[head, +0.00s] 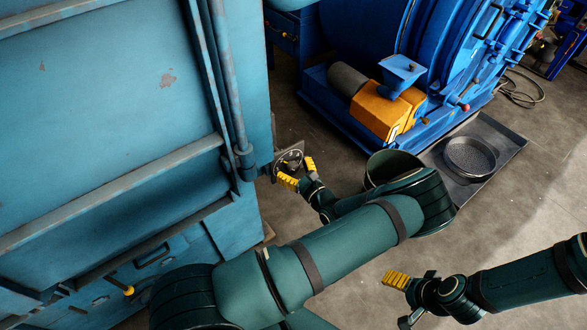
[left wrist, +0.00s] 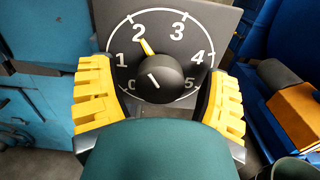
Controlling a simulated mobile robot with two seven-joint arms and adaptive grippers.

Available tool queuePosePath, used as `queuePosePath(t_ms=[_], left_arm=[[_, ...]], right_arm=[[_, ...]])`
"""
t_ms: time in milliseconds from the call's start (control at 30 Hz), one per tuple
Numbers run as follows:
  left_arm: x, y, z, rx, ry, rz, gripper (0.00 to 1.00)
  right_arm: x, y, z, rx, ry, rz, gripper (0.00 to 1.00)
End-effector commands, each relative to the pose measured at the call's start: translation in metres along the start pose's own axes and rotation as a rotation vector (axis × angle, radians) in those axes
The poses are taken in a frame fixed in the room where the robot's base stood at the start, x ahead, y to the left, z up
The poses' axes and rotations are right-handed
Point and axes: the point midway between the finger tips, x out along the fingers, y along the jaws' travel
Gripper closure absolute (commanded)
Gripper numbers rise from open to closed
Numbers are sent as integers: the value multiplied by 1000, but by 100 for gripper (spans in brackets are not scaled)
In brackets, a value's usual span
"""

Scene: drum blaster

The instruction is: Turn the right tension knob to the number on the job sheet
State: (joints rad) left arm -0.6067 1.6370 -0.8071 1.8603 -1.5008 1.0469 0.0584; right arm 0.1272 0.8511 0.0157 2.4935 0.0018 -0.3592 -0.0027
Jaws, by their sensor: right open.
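The tension knob (left wrist: 155,78) is a round black knob on a dark square plate (left wrist: 205,20). Its dial is numbered 0 to 5, and the yellow pointer points at about 2. In the head view the dial plate (head: 289,158) sticks out from the edge of the blue cabinet. My left gripper (head: 298,172) is open in front of the dial. In the left wrist view its yellow fingers (left wrist: 160,90) stand apart on either side of the knob, with gaps to it. My right gripper (head: 399,298) is open and empty, low on the right. No job sheet shows.
The large blue cabinet (head: 110,110) fills the left side. A blue machine (head: 350,40) with an orange motor housing (head: 385,108) stands at the back. A round pan (head: 470,158) sits on a dark floor tray (head: 510,142).

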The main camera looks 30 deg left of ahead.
Motion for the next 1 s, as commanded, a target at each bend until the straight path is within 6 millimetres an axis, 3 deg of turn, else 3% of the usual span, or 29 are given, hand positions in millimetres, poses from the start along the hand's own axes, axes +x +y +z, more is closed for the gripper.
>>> queuePosePath(t_ms=[33,167,200,567,1000], left_arm=[[0,0,0,0,0,0,40],[0,0,0,0,0,0,85],[0,0,0,0,0,0,92],[0,0,1,46,0,1,92],[0,-1,2,375,-2,1,92]], right_arm=[[0,0,0,0,0,0,23],[0,0,0,0,0,0,23],[0,0,0,0,0,0,23],[-3,-1,0,1,-1,0,23],[-20,-7,2,2,-9,0,23]])
